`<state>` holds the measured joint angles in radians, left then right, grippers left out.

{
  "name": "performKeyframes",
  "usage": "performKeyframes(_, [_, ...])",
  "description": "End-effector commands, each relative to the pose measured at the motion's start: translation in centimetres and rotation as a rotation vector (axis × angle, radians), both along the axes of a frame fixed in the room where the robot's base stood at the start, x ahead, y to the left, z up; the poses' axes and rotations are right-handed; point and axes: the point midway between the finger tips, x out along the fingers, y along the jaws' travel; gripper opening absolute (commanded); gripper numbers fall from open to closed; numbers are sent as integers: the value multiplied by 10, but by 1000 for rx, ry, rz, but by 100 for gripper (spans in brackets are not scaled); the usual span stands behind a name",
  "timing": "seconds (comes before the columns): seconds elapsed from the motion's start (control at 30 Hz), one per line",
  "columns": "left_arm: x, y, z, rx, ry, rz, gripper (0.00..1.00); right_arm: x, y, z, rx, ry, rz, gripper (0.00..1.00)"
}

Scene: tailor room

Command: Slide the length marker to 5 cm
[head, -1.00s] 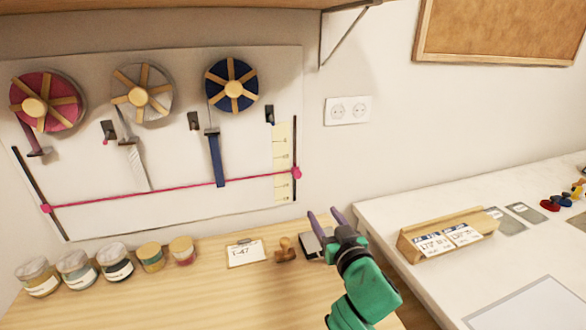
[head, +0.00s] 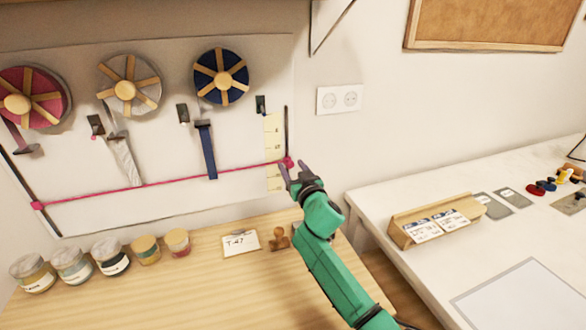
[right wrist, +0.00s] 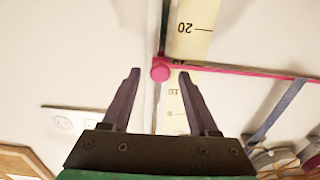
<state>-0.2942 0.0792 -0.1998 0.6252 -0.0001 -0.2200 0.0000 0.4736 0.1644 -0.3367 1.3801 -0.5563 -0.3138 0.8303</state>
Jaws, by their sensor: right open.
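The length marker is a pink knob (head: 288,161) on a dark vertical rail (head: 286,130) at the right of the wall board. A pink line runs left from it to a second pink knob (head: 38,205). Beside the rail is a pale yellow scale (head: 270,122); in the right wrist view, which shows it upside down, the marker knob (right wrist: 160,71) lies between the marks 10 and 20. My right gripper (head: 294,166) is open at the knob. Its fingertips (right wrist: 158,73) appear on either side of the knob, without visible grip; exact depth is unclear. My left gripper is out of view.
Pink, white and blue ribbon spools (head: 221,76) hang on the board, ribbons dangling. Several jars (head: 110,258), a card (head: 240,243) and a wooden stamp (head: 278,239) stand on the wooden table below. A socket (head: 339,99) is on the wall to the right.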

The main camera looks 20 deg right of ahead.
Motion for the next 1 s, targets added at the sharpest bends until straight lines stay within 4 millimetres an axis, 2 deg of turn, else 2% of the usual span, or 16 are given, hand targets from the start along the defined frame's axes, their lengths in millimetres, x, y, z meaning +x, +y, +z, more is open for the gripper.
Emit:
performKeyframes(0.1, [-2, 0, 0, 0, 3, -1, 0, 0, 0, 0, 0, 0, 0, 60])
performKeyframes(0.17, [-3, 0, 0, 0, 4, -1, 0, 0, 0, 0, 0, 1, 0, 37])
performKeyframes(0.2, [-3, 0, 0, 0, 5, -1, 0, 0, 0, 0, 0, 1, 0, 22])
performKeyframes(0.27, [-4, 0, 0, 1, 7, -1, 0, 0, 0, -1, 0, 1, 0, 0])
performKeyframes(1.0, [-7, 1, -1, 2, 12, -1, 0, -1, 0, -1, 0, 2, -1, 0])
